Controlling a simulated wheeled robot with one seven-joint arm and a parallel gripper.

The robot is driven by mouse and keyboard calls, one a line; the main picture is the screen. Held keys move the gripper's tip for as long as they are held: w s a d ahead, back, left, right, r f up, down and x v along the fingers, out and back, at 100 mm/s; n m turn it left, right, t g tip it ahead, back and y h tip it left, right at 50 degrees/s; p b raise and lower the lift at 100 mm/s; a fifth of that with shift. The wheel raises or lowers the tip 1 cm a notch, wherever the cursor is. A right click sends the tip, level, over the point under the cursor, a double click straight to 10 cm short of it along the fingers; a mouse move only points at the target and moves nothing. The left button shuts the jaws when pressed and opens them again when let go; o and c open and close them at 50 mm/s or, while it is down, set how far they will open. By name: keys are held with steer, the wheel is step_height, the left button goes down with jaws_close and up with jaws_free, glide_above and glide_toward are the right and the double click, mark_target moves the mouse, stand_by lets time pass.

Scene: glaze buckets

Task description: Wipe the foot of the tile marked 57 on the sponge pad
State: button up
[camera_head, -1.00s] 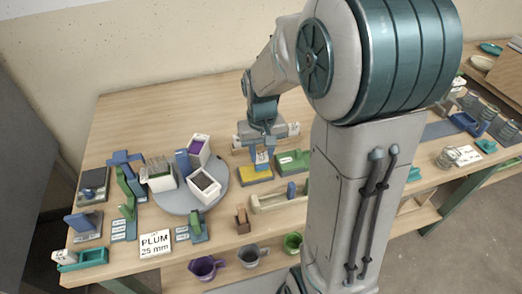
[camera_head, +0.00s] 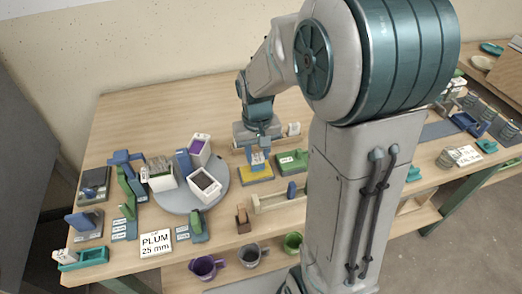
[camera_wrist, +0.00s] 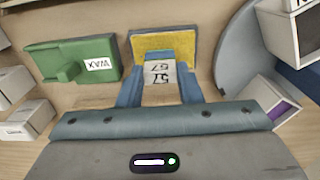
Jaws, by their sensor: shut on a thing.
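The tile marked 57 (camera_wrist: 159,73) is held between the two blue fingers of my gripper (camera_wrist: 160,82), its label facing the wrist camera. The same tile (camera_head: 258,157) shows small in the head view. My gripper (camera_head: 257,159) is over the yellow sponge pad (camera_head: 254,175), which lies on a dark base. In the wrist view the sponge pad (camera_wrist: 163,42) shows behind and beyond the tile. The tile's foot is hidden, so I cannot tell whether it touches the sponge.
A green block labelled WAX (camera_wrist: 70,60) sits beside the pad, close to the gripper. On the pad's other side is a grey round turntable (camera_head: 178,201) with white boxes. A wooden rack (camera_head: 275,202) and a PLUM sign (camera_head: 156,243) stand nearer the front edge. Bare table lies behind.

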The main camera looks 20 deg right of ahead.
steer(key=shift+a, duration=0.4)
steer(key=shift+a, duration=0.1)
steer(key=shift+a, duration=0.7)
steer(key=shift+d, duration=0.15)
steer(key=shift+d, duration=0.85)
steer(key=shift+d, duration=0.1)
steer(key=shift+d, duration=0.7)
